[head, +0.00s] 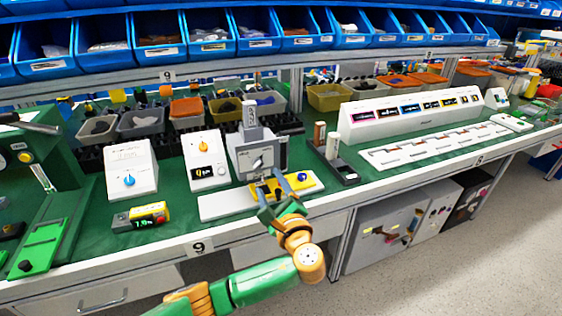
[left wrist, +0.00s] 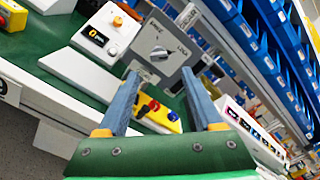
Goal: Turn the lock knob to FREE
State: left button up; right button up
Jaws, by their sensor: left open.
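The lock knob (head: 257,163) is a small pale rotary knob on the front of a grey box (head: 243,155) standing at the bench's front. In the left wrist view the knob (left wrist: 159,53) sits on the grey face plate (left wrist: 178,68), with dark lettering on either side; the right label appears to read LOCK. The knob's exact pointing direction is too small to tell. My left gripper (head: 268,187) is open and empty, its fingertips in front of and below the knob. In the left wrist view its two blue-grey fingers (left wrist: 161,73) spread either side of the knob, apart from it. My right gripper is out of view.
A dark tray with cylinders (head: 335,165) stands to the right.

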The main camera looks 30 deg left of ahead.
aim_at(259, 167)
pick_arm(q)
jog(key=x, duration=0.7)
jog(key=shift+s+a, duration=0.1)
jog(key=shift+s, duration=0.05)
jog(key=shift+c, duration=0.2)
grip_shut()
